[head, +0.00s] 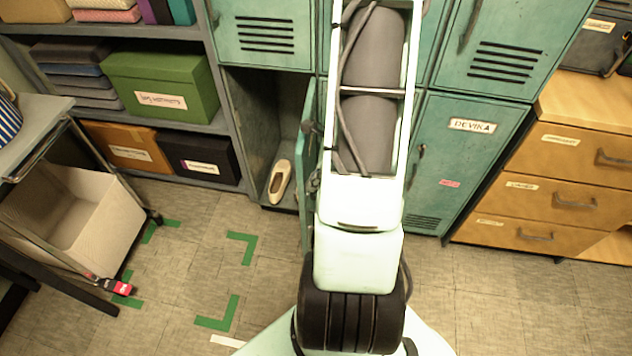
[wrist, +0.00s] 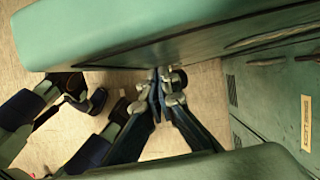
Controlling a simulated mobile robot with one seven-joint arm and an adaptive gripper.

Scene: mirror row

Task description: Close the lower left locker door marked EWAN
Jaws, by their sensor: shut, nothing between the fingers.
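The lower left locker (head: 262,125) stands open in the head view, with a pale shoe on its floor. Its teal door (head: 307,165) is swung outward and seen nearly edge-on, partly hidden behind my arm. No EWAN label is visible. In the wrist view, my gripper (wrist: 165,82) is shut and empty, its fingertips close to a large teal panel (wrist: 130,30) that looks like the open door. Whether they touch it I cannot tell. In the head view my arm hides most of the gripper.
The closed DEVIKA locker (head: 465,165) is right of my arm, with wooden drawers (head: 545,185) beyond. A shelf with a green box (head: 160,85) stands left. A cart with a pale bin (head: 75,215) is at far left. The floor with green tape marks (head: 240,248) is clear.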

